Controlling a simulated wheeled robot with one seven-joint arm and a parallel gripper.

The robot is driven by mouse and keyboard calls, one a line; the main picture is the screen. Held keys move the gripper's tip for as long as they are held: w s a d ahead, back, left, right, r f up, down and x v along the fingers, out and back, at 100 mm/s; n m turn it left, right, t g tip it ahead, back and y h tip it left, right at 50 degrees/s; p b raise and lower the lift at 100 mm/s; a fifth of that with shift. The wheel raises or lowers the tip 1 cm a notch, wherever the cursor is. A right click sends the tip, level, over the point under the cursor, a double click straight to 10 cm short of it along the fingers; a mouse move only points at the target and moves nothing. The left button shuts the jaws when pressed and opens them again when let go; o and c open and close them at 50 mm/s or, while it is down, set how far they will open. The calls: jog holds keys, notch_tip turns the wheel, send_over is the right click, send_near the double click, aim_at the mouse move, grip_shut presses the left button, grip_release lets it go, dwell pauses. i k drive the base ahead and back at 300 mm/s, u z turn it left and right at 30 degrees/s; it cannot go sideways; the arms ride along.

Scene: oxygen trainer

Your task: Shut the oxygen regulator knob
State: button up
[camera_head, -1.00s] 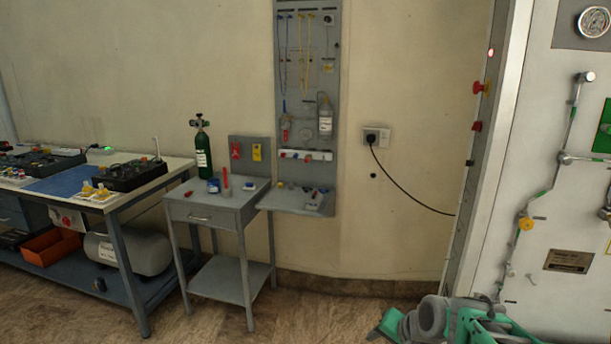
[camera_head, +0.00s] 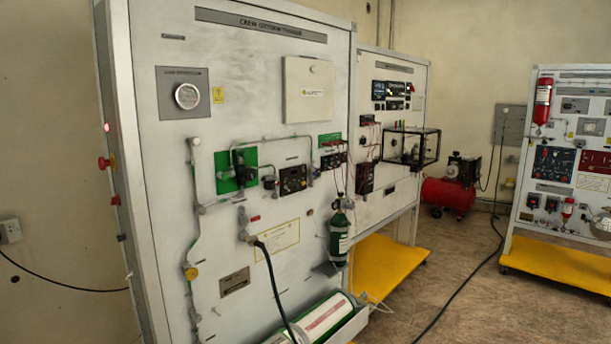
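The crew oxygen trainer (camera_head: 150,60) is a tall white panel filling the left and middle of the view. A dark regulator-like fitting (camera_head: 240,163) sits on a green plate (camera_head: 222,184) at its mid-height, joined to grey pipework. It is too small to tell which part is the knob or how it is turned. A dark block with small dials (camera_head: 293,180) is to its right. A small green cylinder (camera_head: 339,240) hangs lower right. My gripper is not in view.
A large green and white cylinder (camera_head: 322,318) lies in a tray at the panel's foot. A black hose (camera_head: 270,277) hangs before the panel. A yellow base (camera_head: 385,262) juts out at right. Floor (camera_head: 455,290) is open there, crossed by a black cable (camera_head: 462,293).

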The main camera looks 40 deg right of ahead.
aim_at(249, 174)
jog(key=z, duration=0.2)
jog(key=i, duration=0.7)
jog(key=u, duration=0.3)
